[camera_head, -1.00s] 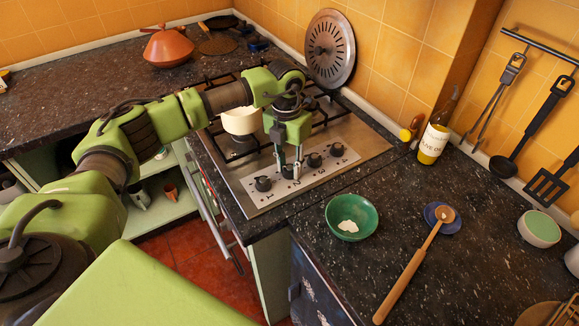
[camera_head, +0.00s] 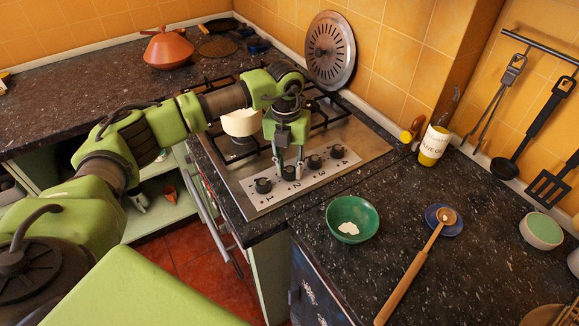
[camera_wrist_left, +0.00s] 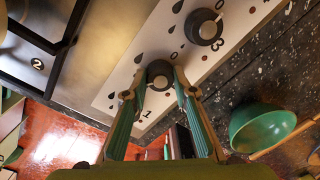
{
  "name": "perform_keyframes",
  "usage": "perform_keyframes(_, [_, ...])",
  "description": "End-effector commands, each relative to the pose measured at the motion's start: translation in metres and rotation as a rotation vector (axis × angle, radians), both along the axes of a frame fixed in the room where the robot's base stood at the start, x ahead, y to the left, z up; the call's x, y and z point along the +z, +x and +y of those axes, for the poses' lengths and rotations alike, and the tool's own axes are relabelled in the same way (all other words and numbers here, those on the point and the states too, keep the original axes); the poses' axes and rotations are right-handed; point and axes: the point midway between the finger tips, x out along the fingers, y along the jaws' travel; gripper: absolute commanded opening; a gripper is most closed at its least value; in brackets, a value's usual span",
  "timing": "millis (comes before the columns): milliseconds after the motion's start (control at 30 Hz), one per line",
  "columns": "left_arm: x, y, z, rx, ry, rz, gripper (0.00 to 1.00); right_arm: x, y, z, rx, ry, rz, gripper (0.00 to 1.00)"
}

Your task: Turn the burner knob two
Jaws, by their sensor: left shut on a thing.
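The hob's steel front panel carries a row of several dark round knobs with printed numbers. Burner knob two (camera_head: 289,173) is second from the left in the head view. My left gripper (camera_head: 288,167) points down at it, one finger on each side. In the left wrist view the knob (camera_wrist_left: 160,74) sits between the two fingertips (camera_wrist_left: 155,82), which are shut on it. Knob three (camera_wrist_left: 204,27) is just beyond, beside its printed 3. Knob one (camera_head: 263,185) is free to the left in the head view. My right gripper is not in view.
A cream pot (camera_head: 240,122) stands on the hob behind the gripper. Bare counter lies between the hob and the bowl.

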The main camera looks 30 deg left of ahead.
Motion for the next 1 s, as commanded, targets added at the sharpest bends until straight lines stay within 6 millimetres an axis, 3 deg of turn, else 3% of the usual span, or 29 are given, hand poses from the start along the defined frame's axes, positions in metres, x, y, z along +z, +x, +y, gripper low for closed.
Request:
perform_keyframes(67, [0.006, 0.005, 0.001, 0.004, 0.000, -0.016, 0.04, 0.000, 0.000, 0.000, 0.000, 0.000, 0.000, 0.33])
perform_keyframes(100, [0.006, 0.005, 0.001, 0.004, 0.000, -0.016, 0.30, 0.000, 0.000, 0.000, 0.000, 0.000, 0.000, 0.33])
perform_keyframes(167, [0.005, 0.004, 0.001, 0.004, -0.001, -0.015, 0.42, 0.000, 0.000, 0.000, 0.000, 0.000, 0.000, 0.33])
perform_keyframes(567, [0.006, 0.002, 0.001, 0.000, -0.001, -0.006, 0.42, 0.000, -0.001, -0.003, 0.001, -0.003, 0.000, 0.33])
perform_keyframes(667, [0.018, 0.002, 0.001, 0.000, 0.000, -0.008, 0.42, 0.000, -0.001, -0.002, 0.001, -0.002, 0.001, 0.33])
perform_keyframes(1000, [0.089, 0.002, 0.004, 0.001, 0.000, -0.011, 0.42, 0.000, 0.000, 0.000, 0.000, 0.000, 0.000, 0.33])
